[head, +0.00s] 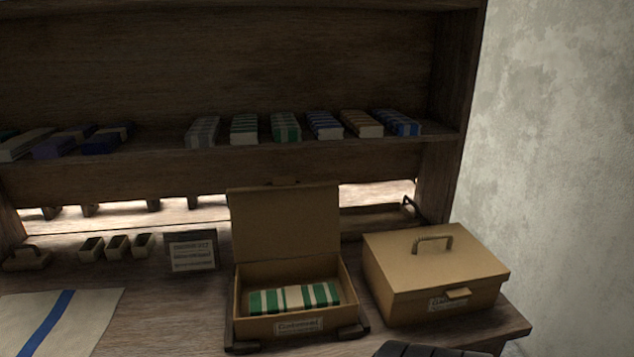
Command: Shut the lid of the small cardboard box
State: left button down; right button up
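A folded green and white striped cloth (295,297) lies inside, and a paper label (298,327) is on the front wall. A dark ridged part (425,350), apparently of my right gripper, just enters at the bottom edge, in front of the closed box and apart from the open one. Its fingers are not clearly shown. My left gripper is out of view.
A closed, larger box with a handle (400,262) stands close to the right. A small sign (192,252) is just left. A striped cloth (55,318) lies at front left. A shelf (300,143) with folded cloths is behind; a wall (560,150) is at right.

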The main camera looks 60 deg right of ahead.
aim_at(285, 218)
jog(key=z, duration=0.45)
jog(key=l+z, duration=0.1)
jog(key=z, duration=0.75)
jog(key=l+z, duration=0.1)
jog(key=z, duration=0.35)
jog(key=i, duration=0.05)
